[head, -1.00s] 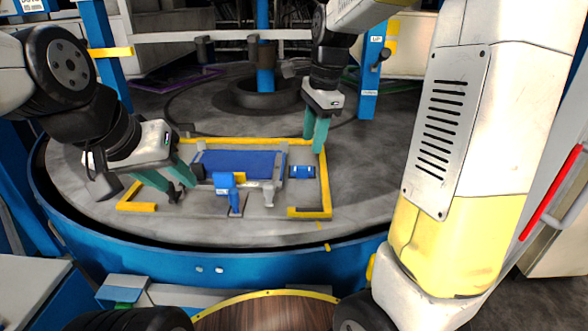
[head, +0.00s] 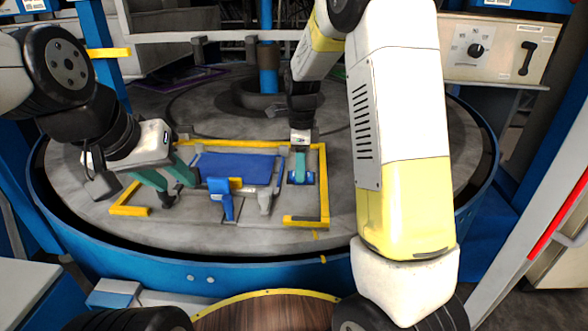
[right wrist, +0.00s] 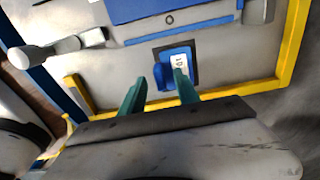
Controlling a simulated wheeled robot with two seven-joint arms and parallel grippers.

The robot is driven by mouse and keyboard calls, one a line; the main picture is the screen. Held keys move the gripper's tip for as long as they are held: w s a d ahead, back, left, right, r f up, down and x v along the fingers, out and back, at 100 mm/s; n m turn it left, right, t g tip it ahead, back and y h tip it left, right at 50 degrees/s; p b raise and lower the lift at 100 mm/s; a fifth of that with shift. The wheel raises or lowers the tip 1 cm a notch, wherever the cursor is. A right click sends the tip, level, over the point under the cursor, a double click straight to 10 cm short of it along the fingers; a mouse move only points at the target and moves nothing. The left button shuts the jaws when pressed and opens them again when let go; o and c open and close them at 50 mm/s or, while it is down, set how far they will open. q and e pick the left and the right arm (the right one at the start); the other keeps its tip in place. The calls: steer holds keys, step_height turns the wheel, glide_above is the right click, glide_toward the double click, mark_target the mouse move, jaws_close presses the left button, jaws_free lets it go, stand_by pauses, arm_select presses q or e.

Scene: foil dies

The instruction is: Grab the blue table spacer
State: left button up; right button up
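The blue table spacer (head: 307,179) lies at the right side of the yellow-framed area on the round table, partly hidden by my right gripper in the head view. In the right wrist view the spacer (right wrist: 163,76) has a white label and sits in a dark-edged recess. My right gripper (head: 300,178) is above it, pointing down. In the right wrist view its green fingers (right wrist: 157,77) are apart, with the spacer between and just beyond their tips; one tip overlaps it. Contact cannot be told. My left gripper (head: 180,192) is open, near the frame's left side.
A blue plate (head: 237,168) lies left of the spacer inside the yellow frame (head: 325,195). A blue clamp (head: 221,197) and a grey clamp (head: 265,202) stand at its front edge.

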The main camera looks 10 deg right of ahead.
steer(key=shift+f, duration=0.1)
jaws_close()
stand_by(0.4)
